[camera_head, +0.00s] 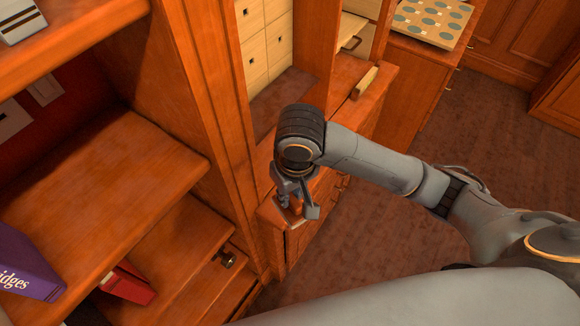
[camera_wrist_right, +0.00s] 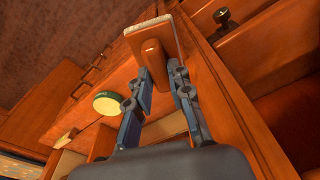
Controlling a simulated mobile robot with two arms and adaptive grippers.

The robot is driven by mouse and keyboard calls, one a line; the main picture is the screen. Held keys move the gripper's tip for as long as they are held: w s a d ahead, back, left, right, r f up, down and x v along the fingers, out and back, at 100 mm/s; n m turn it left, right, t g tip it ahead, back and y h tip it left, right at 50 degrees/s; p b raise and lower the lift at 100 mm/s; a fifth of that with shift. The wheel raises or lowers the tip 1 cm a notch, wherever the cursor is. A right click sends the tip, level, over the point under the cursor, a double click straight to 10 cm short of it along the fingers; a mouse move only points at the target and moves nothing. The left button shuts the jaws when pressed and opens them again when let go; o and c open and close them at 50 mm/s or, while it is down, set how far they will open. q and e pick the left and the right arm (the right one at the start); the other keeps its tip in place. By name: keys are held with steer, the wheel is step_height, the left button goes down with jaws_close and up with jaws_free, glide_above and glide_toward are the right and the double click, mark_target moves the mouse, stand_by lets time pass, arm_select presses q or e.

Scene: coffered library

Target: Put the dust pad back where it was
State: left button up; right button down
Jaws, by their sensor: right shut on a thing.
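The dust pad (camera_wrist_right: 150,32) is a flat piece with a pale edge and a reddish-brown wooden handle. In the right wrist view its handle is between the two fingers of my right gripper (camera_wrist_right: 160,92), which is shut on it. In the head view my right gripper (camera_head: 298,208) points down at the near end of the cabinet's wooden ledge. Only a bit of the orange-brown pad (camera_head: 296,207) shows there between the fingers. I cannot tell whether the pad touches the ledge. My left gripper is not in view.
A pale wooden block-like piece (camera_head: 364,82) lies farther along the ledge. A board with teal discs (camera_head: 432,22) lies on a far cabinet. Shelves at left hold a purple book (camera_head: 27,265) and a red book (camera_head: 128,284). Open floor (camera_head: 440,140) lies right.

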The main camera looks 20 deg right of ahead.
steer(key=shift+w+d+f, duration=0.2)
steer(key=shift+w, duration=0.25)
steer(key=shift+w+d+f, duration=0.2)
steer(key=shift+w, duration=0.2)
steer(key=w+d+f, duration=0.1)
steer(key=w+f, duration=0.1)
steer(key=w, duration=0.1)
steer(key=w+d+f, duration=0.1)
steer(key=w+f, duration=0.2)
steer(key=w, duration=0.1)
steer(key=w+f+p, duration=0.1)
steer(key=w+f, duration=0.2)
steer(key=shift+w+d+f, duration=0.25)
steer(key=shift+w+d, duration=0.05)
steer(key=shift+d, duration=0.1)
step_height(320, 180, down, 3)
steer(key=shift+w+d+f, duration=0.1)
steer(key=shift+w, duration=0.05)
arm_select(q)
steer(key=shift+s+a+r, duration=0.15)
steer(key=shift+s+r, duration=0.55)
arm_select(e)
steer(key=shift+f, duration=0.15)
steer(key=c, duration=1.7)
jaws_free()
steer(key=shift+f, duration=0.1)
steer(key=o, duration=0.5)
